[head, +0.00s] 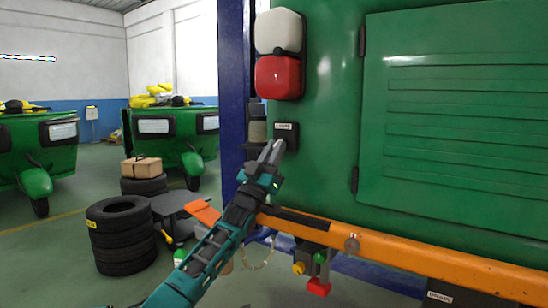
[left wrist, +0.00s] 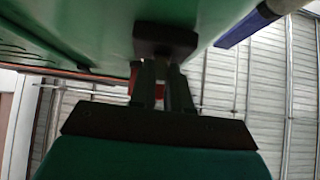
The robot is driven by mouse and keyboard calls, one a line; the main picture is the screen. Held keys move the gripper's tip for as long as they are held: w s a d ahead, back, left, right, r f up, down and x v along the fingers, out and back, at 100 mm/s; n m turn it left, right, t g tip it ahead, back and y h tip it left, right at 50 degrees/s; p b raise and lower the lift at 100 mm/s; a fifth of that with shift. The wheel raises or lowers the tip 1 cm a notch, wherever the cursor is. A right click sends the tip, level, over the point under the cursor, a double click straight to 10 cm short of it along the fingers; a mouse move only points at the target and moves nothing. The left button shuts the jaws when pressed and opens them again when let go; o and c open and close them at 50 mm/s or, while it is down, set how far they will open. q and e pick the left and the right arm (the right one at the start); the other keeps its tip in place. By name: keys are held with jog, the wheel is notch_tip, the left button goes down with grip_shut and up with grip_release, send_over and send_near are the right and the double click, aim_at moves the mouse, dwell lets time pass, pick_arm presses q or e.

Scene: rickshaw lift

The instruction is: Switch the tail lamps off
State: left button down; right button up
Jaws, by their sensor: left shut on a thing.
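The tail lamp cluster on the green rickshaw body has a white lens (head: 278,32) above a red lens (head: 279,78); I cannot tell whether either is lit. Below it is a small black switch box (head: 287,128) with a white label too small to read surely. My left gripper (head: 272,152) reaches up from below, its fingertips at the box's lower left edge. In the left wrist view the fingers (left wrist: 163,85) rise close together to the dark box (left wrist: 165,38). They are shut on its switch, which they hide. My right gripper is not in view.
A blue post (head: 233,80) stands left of the rickshaw. An orange bar (head: 400,249) runs below the green body, with a small box with coloured buttons (head: 318,262) hanging under it. Stacked tyres (head: 122,235) and a grey stool (head: 180,203) stand at left.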

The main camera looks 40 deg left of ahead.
pick_arm(q)
jog(key=shift+r, duration=0.1)
jog(key=c, duration=1.1)
grip_release()
jog(key=shift+p+v, duration=0.9)
jog(key=shift+v, duration=5.6)
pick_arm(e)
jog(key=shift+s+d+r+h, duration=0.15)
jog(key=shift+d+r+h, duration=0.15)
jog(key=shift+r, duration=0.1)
